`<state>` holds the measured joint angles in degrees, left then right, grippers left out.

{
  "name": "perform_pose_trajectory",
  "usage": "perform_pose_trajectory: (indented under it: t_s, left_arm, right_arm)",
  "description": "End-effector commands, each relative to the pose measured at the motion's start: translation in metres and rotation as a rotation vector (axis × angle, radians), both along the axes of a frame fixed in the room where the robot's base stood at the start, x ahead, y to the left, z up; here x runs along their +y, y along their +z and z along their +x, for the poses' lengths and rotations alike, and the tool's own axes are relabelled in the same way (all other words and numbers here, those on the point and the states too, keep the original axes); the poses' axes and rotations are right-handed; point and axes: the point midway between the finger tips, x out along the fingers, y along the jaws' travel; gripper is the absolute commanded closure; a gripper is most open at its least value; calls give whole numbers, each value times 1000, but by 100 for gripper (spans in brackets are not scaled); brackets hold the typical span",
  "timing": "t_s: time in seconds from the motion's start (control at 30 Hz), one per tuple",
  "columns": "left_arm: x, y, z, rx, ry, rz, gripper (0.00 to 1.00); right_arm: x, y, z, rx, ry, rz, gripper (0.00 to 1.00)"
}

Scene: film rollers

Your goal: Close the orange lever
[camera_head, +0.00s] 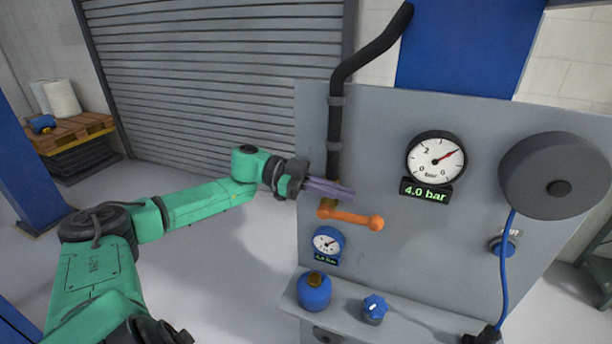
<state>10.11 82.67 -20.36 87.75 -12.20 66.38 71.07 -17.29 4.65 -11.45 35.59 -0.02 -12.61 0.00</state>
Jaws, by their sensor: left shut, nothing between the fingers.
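The orange lever (352,217) sits on the grey panel, below the end of the black pipe. It lies nearly level, with its rounded knob end to the right, slightly lower than its left end. My left gripper (350,193) comes in from the left with its purple-grey fingers shut and empty. The fingertips are just above the middle of the lever in the picture. I cannot tell whether they touch it. My right gripper is not in view.
The grey panel (450,260) carries a large gauge (435,160) reading 4.0 bar, a small blue gauge (327,244) and a dark round reel (556,176) with a blue hose (507,270). A blue bottle (314,292) and a blue knob (374,308) are on the ledge below.

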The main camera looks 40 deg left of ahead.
Motion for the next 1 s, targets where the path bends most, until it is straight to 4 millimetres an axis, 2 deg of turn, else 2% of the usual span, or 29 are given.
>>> perform_pose_trajectory:
  t_s: [0.03,0.1,0.2,0.3,0.43,0.57,1.0]
  left_arm:
    - [9,-14,-4,10,-1,9,100]
    - [18,-4,-9,9,-7,10,100]
    - [36,1,-15,6,2,10,100]
    - [54,0,-22,2,0,7,100]
    - [71,5,-29,1,0,3,100]
    - [78,9,-32,2,-2,1,100]
    - [78,10,-32,3,-2,1,100]
  right_arm:
    - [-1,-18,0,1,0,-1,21]
    - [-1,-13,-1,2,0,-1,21]
    - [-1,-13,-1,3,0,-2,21]
    - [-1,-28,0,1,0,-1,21]
    - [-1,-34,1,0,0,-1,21]
    - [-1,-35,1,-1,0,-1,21]
    - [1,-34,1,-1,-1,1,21]
